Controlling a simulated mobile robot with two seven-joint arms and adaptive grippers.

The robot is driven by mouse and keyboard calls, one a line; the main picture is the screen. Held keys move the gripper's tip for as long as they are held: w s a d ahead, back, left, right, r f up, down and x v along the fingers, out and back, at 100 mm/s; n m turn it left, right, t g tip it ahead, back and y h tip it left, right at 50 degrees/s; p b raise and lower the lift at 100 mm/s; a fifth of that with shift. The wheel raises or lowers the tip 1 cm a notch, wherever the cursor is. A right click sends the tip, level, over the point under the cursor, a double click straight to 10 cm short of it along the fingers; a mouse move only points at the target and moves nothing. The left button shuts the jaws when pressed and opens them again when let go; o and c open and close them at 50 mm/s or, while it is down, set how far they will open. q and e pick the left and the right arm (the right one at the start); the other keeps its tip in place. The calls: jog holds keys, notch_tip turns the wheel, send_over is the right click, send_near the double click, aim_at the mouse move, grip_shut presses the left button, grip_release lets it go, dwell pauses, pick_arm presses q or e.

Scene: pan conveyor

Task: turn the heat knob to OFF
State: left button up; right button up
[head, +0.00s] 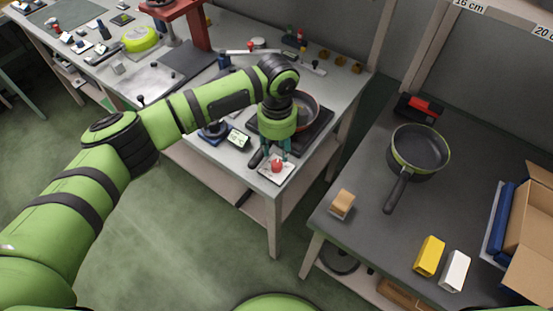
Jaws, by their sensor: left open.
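The red heat knob (277,167) sits on a small white plate (288,172) at the front corner of the left workbench. My left gripper (273,158) points down at the knob, with its teal fingers open. The fingertips are right at the knob in the picture; I cannot tell whether they touch it. The knob's pointer and any OFF mark are too small to read. A pan (306,107) stands on a dark hot plate (318,131) behind my left gripper and is partly hidden by it. My right gripper is not in view.
A small lit display (238,139) lies left of the knob. On the right table (330,222) are a dark pan (420,148), a wooden block (342,204), a yellow block (429,256), a white block (455,270) and an open cardboard box (528,215). A floor gap separates the tables.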

aim_at(277, 163)
pick_arm(q)
jog(key=shift+w+a+f, duration=0.1)
jog(key=shift+a+f, duration=0.05)
jog(key=shift+f, duration=0.2)
notch_tip(277, 163, down, 6)
jog(key=shift+p, duration=0.75)
jog(key=shift+c, duration=0.4)
grip_shut()
